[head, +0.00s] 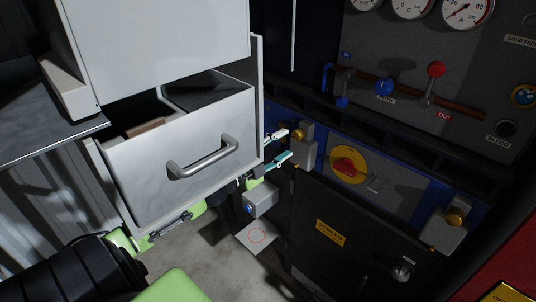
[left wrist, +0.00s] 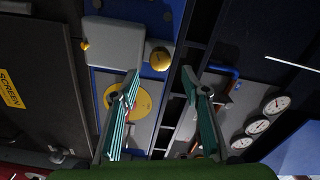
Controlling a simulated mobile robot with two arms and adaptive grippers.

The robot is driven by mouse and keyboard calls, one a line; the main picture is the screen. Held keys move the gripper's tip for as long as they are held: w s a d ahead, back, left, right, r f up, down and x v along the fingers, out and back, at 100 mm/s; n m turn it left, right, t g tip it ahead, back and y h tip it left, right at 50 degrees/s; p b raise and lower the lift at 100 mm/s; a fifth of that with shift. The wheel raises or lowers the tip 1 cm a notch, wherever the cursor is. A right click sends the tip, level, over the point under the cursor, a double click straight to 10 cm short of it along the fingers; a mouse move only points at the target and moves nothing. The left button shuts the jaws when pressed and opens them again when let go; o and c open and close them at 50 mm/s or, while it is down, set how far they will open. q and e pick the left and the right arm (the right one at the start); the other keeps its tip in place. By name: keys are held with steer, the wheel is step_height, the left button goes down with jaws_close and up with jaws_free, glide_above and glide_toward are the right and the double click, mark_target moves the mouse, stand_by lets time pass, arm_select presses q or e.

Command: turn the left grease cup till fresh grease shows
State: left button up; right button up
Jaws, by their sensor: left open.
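The left grease cup (head: 299,134) is a round brass knob on a pale grey block (head: 304,153) at the left end of the blue rail. In the left wrist view the brass cup (left wrist: 160,59) sits just beyond the gap between my fingertips, beside its block (left wrist: 118,46). A small brass tip (left wrist: 85,45) shows on the block's far side from the cup. My left gripper (head: 281,147) is open and empty, its teal-padded fingers pointing at the cup; I cannot tell whether they touch it. A second brass cup (head: 456,216) sits on a block at the right. My right gripper is not in view.
A grey drawer (head: 185,150) with a bar handle stands partly open close to my left gripper and hides part of my arm. A yellow dial with a red knob (head: 347,166) is right of the cup. Valve levers (head: 384,87) and gauges (head: 411,5) are above.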

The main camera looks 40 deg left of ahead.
arm_select(q)
steer(key=s, duration=0.6)
steer(key=shift+a, duration=0.2)
stand_by(0.4)
